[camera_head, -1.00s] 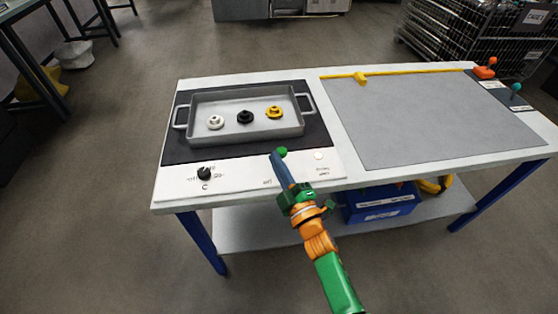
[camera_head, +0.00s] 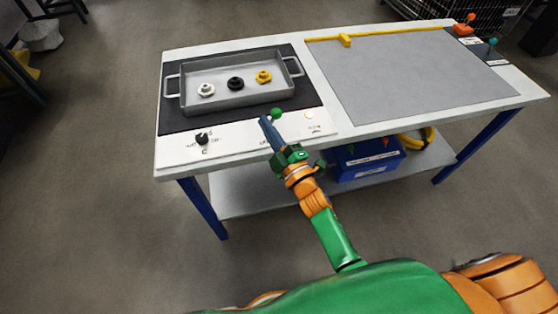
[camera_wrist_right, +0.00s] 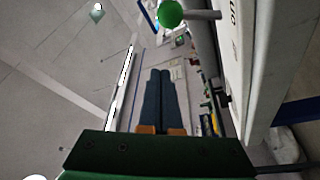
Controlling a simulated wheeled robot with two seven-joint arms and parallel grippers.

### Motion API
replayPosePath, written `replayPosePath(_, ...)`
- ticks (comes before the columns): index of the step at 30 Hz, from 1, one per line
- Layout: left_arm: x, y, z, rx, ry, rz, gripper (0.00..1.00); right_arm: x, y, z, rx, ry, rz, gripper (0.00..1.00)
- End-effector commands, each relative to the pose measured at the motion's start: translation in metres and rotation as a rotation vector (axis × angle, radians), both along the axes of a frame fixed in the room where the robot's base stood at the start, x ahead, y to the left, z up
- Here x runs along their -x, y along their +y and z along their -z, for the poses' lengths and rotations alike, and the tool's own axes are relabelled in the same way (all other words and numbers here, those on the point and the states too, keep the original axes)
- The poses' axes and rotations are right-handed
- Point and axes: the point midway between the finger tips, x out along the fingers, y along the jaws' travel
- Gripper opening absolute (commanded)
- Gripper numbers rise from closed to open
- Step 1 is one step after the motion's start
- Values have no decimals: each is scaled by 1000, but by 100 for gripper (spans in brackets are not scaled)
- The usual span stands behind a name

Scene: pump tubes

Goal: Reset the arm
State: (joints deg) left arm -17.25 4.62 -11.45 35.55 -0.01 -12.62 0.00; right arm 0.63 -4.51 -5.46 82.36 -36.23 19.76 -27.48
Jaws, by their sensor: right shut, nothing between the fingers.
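My right gripper (camera_head: 266,121) is in front of the table's near edge, its dark blue fingers pointing at the control panel (camera_head: 235,137). In the right wrist view its fingers (camera_wrist_right: 160,77) are pressed together with nothing between them. A green ball knob (camera_head: 276,113) shows just right of the fingertips in the head view. In the right wrist view the green knob (camera_wrist_right: 169,13) sits on a light stem just past the fingertips, and I cannot tell whether they touch. My left gripper is not in view.
A grey tray (camera_head: 222,106) holds white (camera_head: 206,89), black (camera_head: 235,83) and yellow (camera_head: 263,76) round parts. A black dial (camera_head: 202,138) and small round light (camera_head: 309,115) are on the panel. A grey mat (camera_head: 410,80) lies clear at right. A blue bin (camera_head: 365,165) sits below.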

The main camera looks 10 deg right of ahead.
Motion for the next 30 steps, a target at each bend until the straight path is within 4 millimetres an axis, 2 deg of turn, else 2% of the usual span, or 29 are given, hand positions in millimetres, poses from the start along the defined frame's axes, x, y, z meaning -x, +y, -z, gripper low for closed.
replayPosePath(6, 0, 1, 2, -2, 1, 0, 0, 47, -13, 13, 1, 5, -1, 0)
replayPosePath(12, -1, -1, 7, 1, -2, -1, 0, 82, -23, 21, 0, 5, 0, 0)
replayPosePath(15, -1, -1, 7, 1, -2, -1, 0, 90, -24, 21, 0, 2, -1, 0)
replayPosePath(20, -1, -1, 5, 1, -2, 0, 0, 91, -25, 26, -10, 26, 0, 0)
replayPosePath(22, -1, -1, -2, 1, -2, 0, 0, 92, -28, 52, -58, 137, 14, 0)
replayPosePath(23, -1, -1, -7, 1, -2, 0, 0, 94, -31, 71, -92, 219, 25, 0)
replayPosePath(25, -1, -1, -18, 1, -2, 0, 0, 110, -38, 132, -191, 469, 75, 0)
replayPosePath(26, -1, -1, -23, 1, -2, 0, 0, 124, -42, 161, -236, 589, 108, 0)
replayPosePath(27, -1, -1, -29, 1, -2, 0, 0, 146, -48, 197, -293, 745, 160, 0)
replayPosePath(28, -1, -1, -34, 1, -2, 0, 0, 166, -53, 223, -329, 859, 205, 0)
replayPosePath(29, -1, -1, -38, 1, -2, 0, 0, 188, -58, 246, -363, 968, 253, 0)
replayPosePath(30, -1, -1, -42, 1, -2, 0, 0, 220, -65, 272, -402, 1104, 324, 0)
